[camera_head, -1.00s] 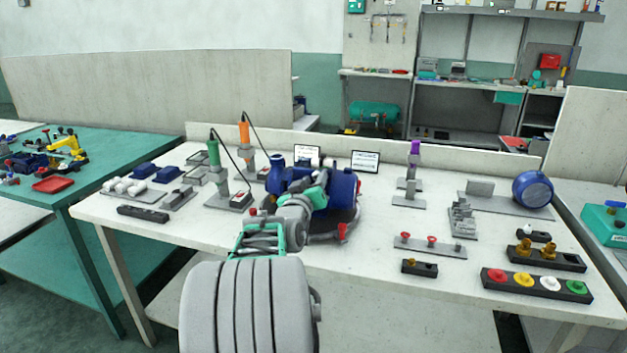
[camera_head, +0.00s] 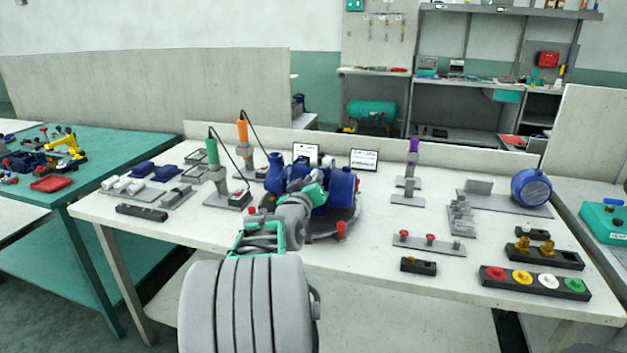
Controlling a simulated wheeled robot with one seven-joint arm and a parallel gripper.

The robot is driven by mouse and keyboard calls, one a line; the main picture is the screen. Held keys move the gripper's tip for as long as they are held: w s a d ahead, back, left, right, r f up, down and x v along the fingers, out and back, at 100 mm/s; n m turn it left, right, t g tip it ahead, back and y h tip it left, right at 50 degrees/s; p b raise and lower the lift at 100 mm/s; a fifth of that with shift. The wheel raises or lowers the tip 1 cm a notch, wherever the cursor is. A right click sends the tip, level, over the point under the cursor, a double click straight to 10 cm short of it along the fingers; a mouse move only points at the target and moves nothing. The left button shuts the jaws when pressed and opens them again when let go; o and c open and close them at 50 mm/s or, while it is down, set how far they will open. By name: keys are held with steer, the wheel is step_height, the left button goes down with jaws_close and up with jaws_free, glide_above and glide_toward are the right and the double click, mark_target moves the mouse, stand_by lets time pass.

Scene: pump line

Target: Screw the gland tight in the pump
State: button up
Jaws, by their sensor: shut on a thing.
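The pump (camera_head: 341,188) is a blue body on a dark round base near the middle of the white table, with red parts at its edge. My arm reaches in from the front, and my gripper (camera_head: 316,194) is at the pump's near side, largely hidden by my own wrist. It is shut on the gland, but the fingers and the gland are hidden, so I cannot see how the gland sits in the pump.
Red-knobbed parts stand on a grey plate (camera_head: 449,248). Brass parts stand in a dark block (camera_head: 569,262), near a button box (camera_head: 497,286). Green (camera_head: 214,168) and orange (camera_head: 244,143) hanging tools stand left of the pump.

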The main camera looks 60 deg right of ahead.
steer(key=shift+r, duration=0.15)
jaws_close()
steer(key=m+b, duration=0.3)
steer(key=b, duration=0.1)
steer(key=shift+w+r+b, duration=0.1)
steer(key=shift+w+b, duration=0.05)
steer(key=shift+b, duration=0.2)
steer(key=o, duration=0.8)
jaws_free()
